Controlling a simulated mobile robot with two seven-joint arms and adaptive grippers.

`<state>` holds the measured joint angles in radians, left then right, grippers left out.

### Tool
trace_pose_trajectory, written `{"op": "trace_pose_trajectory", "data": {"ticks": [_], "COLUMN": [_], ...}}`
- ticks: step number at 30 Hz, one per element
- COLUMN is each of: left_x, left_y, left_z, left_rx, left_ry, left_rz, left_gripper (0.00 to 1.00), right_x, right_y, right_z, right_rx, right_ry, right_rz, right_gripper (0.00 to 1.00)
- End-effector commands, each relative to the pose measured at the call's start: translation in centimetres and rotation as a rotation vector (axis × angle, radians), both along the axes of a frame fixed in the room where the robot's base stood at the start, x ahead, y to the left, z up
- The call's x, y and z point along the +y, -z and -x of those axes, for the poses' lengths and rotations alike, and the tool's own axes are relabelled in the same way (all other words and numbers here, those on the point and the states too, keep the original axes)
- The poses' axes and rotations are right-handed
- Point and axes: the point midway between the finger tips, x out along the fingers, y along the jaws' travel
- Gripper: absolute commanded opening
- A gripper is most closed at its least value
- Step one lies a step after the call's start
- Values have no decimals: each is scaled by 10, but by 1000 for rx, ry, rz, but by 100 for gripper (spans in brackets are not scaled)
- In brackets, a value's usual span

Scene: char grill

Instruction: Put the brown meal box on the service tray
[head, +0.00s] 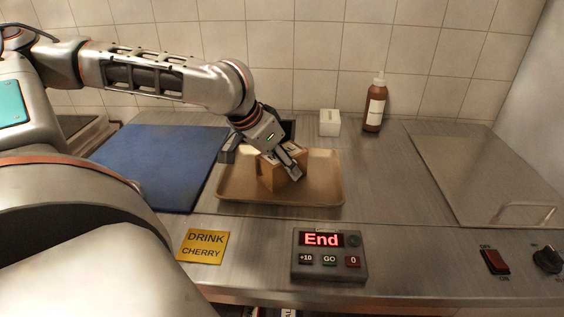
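The brown meal box (270,179) is on or just above the tan service tray (325,187), toward the tray's left-middle part. I cannot tell whether its base touches the tray. My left gripper (279,160) reaches in from the left and is at the top of the box, with one finger along its right side. The gripper and its fingers hide much of the box's top. How tightly the fingers close on the box does not show clearly. My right gripper is not in view.
A blue mat (150,165) lies left of the tray. A white block (329,123) and a brown bottle (375,108) stand at the back. A timer reading "End" (329,256) and a yellow "DRINK CHERRY" card (203,246) are in front. The counter right of the tray is clear.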

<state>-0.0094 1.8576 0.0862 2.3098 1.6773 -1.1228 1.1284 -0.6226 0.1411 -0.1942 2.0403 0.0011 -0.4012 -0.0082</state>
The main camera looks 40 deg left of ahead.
Motion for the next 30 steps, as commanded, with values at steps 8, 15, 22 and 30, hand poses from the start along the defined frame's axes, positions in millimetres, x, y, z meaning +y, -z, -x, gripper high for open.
{"op": "trace_pose_trajectory", "data": {"ticks": [8,15,22,30], "left_x": [0,0,2,5], "left_y": [0,-12,-55,-93], "left_z": [0,2,22,47], "left_rx": [0,-5,-13,-6], "left_ry": [0,0,0,0], "left_rz": [0,-1,-1,-3], "left_gripper": [63,63,63,63], "right_x": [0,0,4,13], "right_y": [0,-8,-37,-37], "right_z": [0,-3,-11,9], "right_rx": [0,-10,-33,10], "right_ry": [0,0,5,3], "right_rz": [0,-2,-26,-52], "right_gripper": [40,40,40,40]}}
